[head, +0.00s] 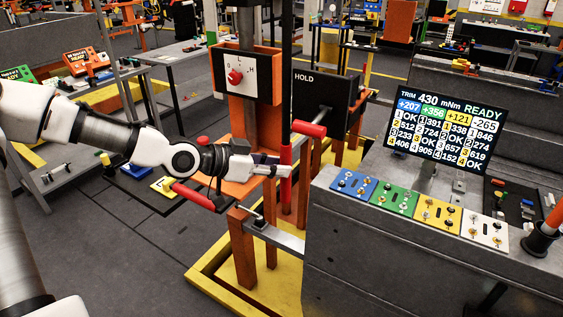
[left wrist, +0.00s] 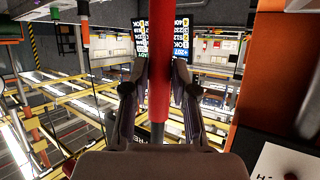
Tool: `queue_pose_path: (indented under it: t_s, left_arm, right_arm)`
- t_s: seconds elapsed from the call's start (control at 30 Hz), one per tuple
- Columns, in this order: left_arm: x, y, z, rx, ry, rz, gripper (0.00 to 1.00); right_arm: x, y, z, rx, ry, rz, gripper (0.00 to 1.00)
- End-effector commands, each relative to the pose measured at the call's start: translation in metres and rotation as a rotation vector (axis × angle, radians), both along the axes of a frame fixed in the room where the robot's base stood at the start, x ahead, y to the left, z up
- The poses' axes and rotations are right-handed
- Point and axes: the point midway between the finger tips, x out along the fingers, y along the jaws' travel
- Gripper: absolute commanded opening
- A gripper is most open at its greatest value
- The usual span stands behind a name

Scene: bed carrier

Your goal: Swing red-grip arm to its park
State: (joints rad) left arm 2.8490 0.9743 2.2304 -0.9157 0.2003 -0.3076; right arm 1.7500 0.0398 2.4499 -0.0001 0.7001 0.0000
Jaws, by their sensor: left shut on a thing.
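My left gripper (head: 283,169) reaches in from the left, shut on an upright red grip (head: 286,188) below a dark vertical rod. In the left wrist view the red grip (left wrist: 159,62) stands between the two fingers, with a bare metal length below it. Another red handle (head: 309,129) lies crosswise just above and right of the gripper. A third red handle (head: 193,196) sticks out below my left wrist. A dark panel marked HOLD (head: 318,84) stands behind the grip. My right gripper is out of view.
A panel with a red knob (head: 235,77) stands on an orange frame above my wrist. A grey bench (head: 360,252) with coloured switch plates (head: 396,203) and a display screen (head: 447,128) stands close on the right. A yellow floor frame (head: 215,290) lies below.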

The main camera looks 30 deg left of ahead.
Motion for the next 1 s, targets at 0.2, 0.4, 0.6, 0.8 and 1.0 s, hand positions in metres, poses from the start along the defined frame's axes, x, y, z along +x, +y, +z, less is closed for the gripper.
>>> queue_pose_path:
  t_s: [0.2,0.4,0.6,0.8,1.0]
  left_arm:
    - [0.0065,0.0064,0.0089,-0.003,-0.024,0.017,0.00]
    - [0.0065,0.0063,0.0091,-0.003,-0.024,0.017,0.51]
    - [0.0054,0.0055,0.0064,-0.001,-0.018,0.014,0.52]
    - [0.0047,0.0049,0.0048,0.000,-0.015,0.012,0.52]
    - [0.0043,0.0045,0.0041,0.001,-0.013,0.011,0.52]
  right_arm:
    - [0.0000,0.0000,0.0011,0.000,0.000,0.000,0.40]
    - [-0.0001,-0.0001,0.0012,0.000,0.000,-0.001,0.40]
    - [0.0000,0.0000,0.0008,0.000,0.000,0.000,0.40]
    - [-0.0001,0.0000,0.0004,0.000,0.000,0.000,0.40]
    - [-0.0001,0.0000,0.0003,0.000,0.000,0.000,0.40]
